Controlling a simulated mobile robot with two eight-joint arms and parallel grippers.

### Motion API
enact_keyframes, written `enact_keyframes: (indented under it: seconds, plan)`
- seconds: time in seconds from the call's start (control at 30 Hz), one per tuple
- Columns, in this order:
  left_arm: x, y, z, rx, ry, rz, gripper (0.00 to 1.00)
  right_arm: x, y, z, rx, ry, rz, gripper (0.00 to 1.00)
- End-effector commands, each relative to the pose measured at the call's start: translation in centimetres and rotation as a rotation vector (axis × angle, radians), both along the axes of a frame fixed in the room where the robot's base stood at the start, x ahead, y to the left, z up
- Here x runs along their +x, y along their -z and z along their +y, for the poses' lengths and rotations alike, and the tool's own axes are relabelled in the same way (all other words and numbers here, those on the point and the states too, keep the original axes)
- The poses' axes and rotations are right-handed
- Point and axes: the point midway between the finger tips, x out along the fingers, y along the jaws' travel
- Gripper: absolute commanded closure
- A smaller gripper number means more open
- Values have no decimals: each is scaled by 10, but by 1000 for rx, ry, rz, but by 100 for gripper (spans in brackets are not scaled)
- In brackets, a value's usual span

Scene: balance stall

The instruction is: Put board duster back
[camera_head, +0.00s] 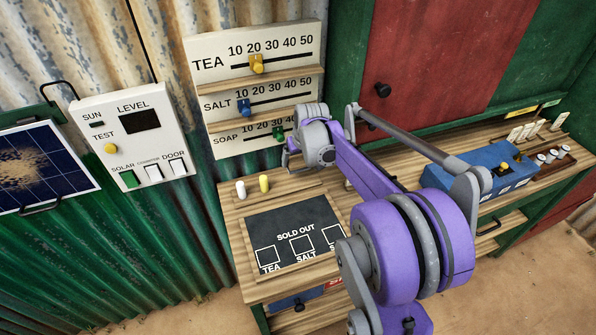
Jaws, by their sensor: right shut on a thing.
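My right arm comes in from the lower right and reaches over the counter. Its gripper (290,158) is above the back of the counter, just below the price board's SOAP row. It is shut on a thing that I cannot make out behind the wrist. I cannot pick out the board duster anywhere. The chalkboard (262,229) lies on the counter with "SOLD OUT" and boxes for TEA, SALT and a third label that my arm partly hides. A white chalk (240,189) and a yellow chalk (264,183) stand on the ledge behind it. My left gripper is not in view.
The price board (220,50) has yellow, blue and green sliders. A LEVEL switch panel (133,137) and a dusty solar panel (40,165) are on the left wall. A blue balance box (455,172) stands on the right of the counter (240,262) beside several small weights.

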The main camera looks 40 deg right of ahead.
Motion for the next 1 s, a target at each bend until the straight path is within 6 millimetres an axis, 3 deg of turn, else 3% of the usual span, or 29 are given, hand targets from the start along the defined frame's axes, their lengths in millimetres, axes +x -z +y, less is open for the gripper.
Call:
enact_keyframes:
  seconds: [0.03, 0.27, 0.43, 0.93, 0.97, 1.0]
  plan:
    - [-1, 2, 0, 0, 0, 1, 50, -2, 11, 1, 0, 0, 1, 74]
    - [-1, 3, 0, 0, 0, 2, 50, -2, 31, 1, 0, 0, 1, 74]
    - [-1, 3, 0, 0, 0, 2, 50, -3, 56, 1, 0, 0, 1, 74]
    - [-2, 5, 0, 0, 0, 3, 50, 1, 68, 0, 1, 0, 2, 74]
    - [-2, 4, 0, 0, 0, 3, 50, 1, 68, 0, 1, 0, 2, 10]
    - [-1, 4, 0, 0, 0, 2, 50, 1, 67, 0, 1, 1, 1, 3]
